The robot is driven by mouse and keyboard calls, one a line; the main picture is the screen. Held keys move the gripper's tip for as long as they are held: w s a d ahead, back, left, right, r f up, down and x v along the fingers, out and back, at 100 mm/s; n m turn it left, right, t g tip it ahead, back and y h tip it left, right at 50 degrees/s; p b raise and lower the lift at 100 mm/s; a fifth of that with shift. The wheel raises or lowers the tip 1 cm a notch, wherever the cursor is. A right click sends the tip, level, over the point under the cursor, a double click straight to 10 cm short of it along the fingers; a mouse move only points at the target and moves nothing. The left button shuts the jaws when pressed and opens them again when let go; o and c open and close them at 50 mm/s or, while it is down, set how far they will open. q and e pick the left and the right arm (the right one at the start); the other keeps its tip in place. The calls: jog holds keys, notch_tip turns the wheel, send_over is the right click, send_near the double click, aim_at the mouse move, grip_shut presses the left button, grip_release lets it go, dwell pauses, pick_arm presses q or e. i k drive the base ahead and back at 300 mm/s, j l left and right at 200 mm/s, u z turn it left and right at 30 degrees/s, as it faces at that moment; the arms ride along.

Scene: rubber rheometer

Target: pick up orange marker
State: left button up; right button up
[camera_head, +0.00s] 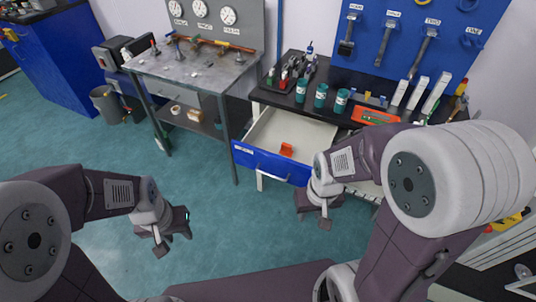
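A small orange object (286,150) lies in the open white-lined drawer (306,133) with the blue front. It is too small to tell for certain that it is the orange marker. My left gripper (172,238) is over the floor, left of and nearer than the drawer, with nothing visible in it. My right gripper (318,211) is in front of the drawer's right part, nearer to me than the orange object and apart from it. The finger gap of each gripper is too small to judge.
The dark bench (285,100) above the drawer holds teal jars (320,96), an orange-red case (375,117) and white upright boxes (418,92). A grey metal table (185,70) stands to the left. A grey bin (106,104) is further left. Open floor lies between.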

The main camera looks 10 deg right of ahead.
aim_at(286, 150)
jog(key=z, duration=1.4)
jog(key=i+u, duration=0.3)
jog(key=i+l+u, duration=0.3)
jog(key=i, duration=0.15)
jog(key=i+l+u, duration=0.1)
jog(key=i+u, duration=0.2)
jog(key=i, duration=0.05)
